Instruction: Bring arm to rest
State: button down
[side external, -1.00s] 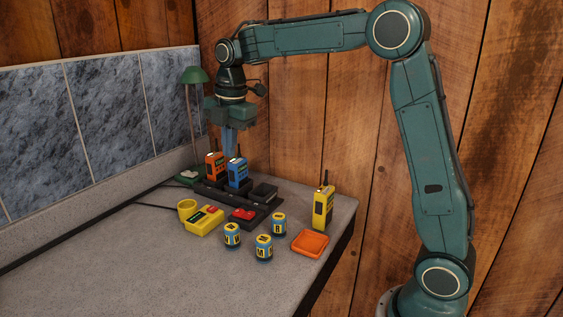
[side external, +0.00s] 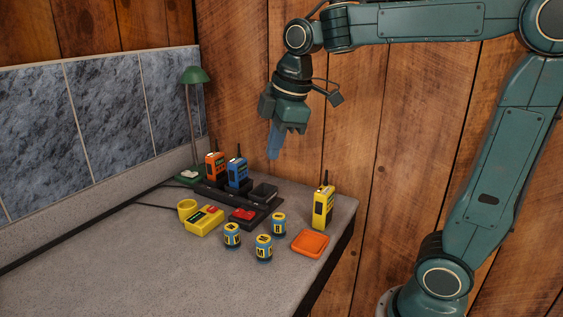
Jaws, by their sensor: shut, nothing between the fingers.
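My gripper (side external: 274,155) hangs in the air above the back of the counter, pointing down. Its fingers are shut with nothing between them. It is above and to the right of the blue radio (side external: 237,173), apart from it. The orange radio (side external: 214,167) and the blue radio stand upright in the dark charger rack (side external: 258,204). The rack's right slot is empty. A yellow radio (side external: 322,207) stands upright on the counter at the right.
On the grey counter (side external: 130,260) are a yellow box (side external: 204,221), a yellow cup (side external: 186,208), a red-and-black item (side external: 243,215), three blue-and-yellow cans (side external: 264,248) and an orange tray (side external: 310,243). A green lamp (side external: 194,75) stands behind. The front left is clear.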

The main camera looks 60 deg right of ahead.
jog(key=s+f+m+t, duration=0.1)
jog(key=s+f+m, duration=0.1)
jog(key=s+m, duration=0.3)
jog(key=s+a+f+m+t, duration=0.1)
jog(key=s+f+m, duration=0.2)
jog(key=s, duration=0.7)
jog(key=shift+s+a+f+m, duration=0.15)
jog(key=shift+a+f+m, duration=0.1)
jog(key=shift+m, duration=0.65)
